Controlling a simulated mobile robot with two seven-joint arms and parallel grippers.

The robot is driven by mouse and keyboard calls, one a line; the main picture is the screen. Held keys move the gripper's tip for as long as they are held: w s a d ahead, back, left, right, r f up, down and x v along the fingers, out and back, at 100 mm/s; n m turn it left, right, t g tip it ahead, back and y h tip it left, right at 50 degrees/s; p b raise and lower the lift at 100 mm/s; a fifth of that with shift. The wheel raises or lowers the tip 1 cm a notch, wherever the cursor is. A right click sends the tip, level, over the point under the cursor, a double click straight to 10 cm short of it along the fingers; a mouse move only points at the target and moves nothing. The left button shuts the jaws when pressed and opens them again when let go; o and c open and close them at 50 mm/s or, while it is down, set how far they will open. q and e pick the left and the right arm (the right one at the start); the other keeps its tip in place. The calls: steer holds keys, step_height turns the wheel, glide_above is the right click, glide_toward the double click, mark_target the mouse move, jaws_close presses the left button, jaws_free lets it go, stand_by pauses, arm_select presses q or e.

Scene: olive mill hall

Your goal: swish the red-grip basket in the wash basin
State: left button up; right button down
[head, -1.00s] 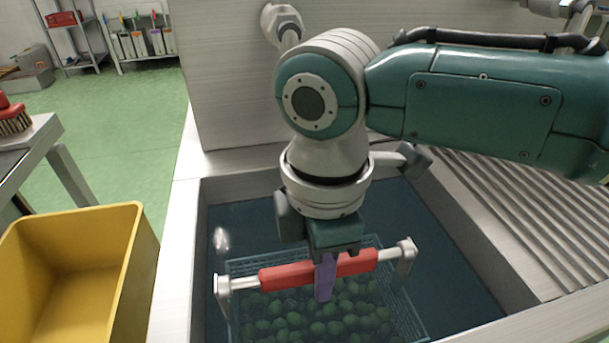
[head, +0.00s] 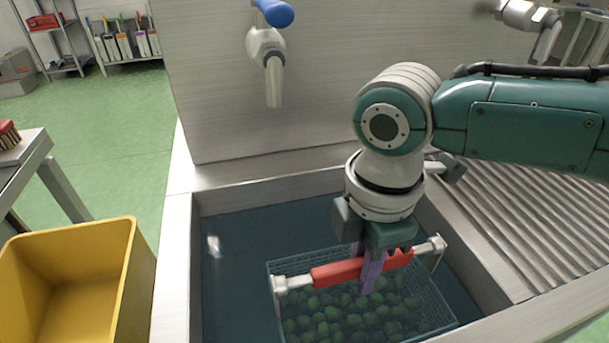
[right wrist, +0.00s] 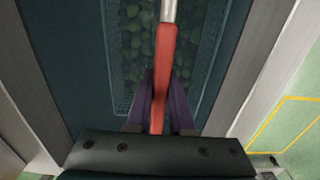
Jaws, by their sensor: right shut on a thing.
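The basket (head: 297,305) is a blue-green mesh crate holding several green olives, with a red grip (head: 336,273) on its raised handle bar. It sits in the dark water of the wash basin (head: 178,290), toward the basin's right side. My right gripper (head: 371,272) comes down from above and is shut on the red grip. In the right wrist view its purple fingers close on both sides of the red grip (right wrist: 164,60), with olives below. How deep the basket sits under the water is hard to tell. My left gripper is not in view.
A tap (head: 272,70) with a blue knob is on the steel back wall over the basin. A ribbed drainboard (head: 520,215) lies to the right. A yellow bin (head: 128,270) and a table with a brush (head: 8,135) stand at left.

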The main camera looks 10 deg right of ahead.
mark_target(341, 265)
steer(key=shift+d+r, duration=0.1)
steer(key=shift+d, duration=0.35)
steer(key=shift+a, duration=2.1)
steer(key=shift+s+a+b, duration=0.1)
steer(key=shift+a+b, duration=0.35)
steer(key=shift+a, duration=1.4)
steer(key=shift+d+r+p, duration=0.1)
steer(key=shift+d+p, duration=0.6)
steer(key=shift+d, duration=0.5)
steer(key=shift+d+p, duration=0.5)
steer(key=shift+d, duration=1)
steer(key=shift+d+p, duration=0.3)
steer(key=shift+d, duration=1)
steer(key=shift+a, duration=1.55)
steer(key=shift+a+b, duration=0.75)
steer(key=shift+a, duration=1.75)
steer(key=shift+d+p, duration=0.65)
steer(key=shift+d, duration=1.4)
steer(key=shift+p, duration=0.35)
